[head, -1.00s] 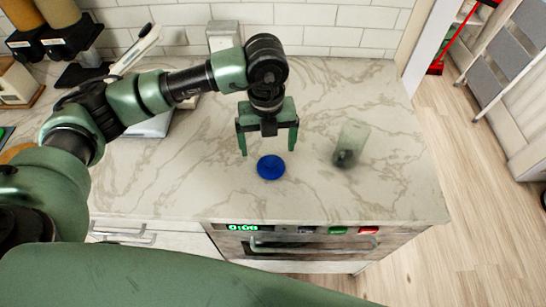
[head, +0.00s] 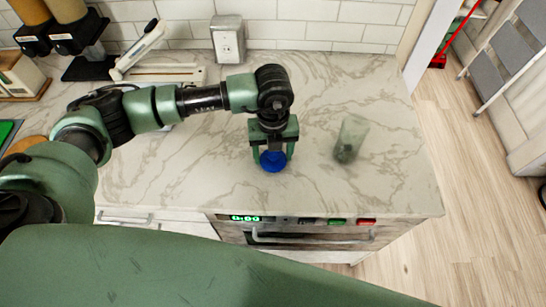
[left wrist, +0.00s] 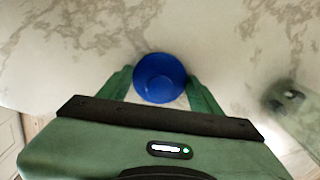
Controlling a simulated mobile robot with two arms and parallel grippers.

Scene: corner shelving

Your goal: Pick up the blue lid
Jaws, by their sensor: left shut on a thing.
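The blue lid (head: 273,161) is a small round blue disc on the marble counter near its front edge. My left gripper (head: 272,158) has come down over it from above, with one finger on each side of it. In the left wrist view the lid (left wrist: 160,78) sits between the two green fingertips of the left gripper (left wrist: 160,80), which are shut on it. I cannot tell whether the lid is clear of the counter. My right gripper is not in view.
A translucent greenish container (head: 351,138) stands on the counter to the right of the lid. An oven front (head: 300,234) with a handle lies below the counter edge.

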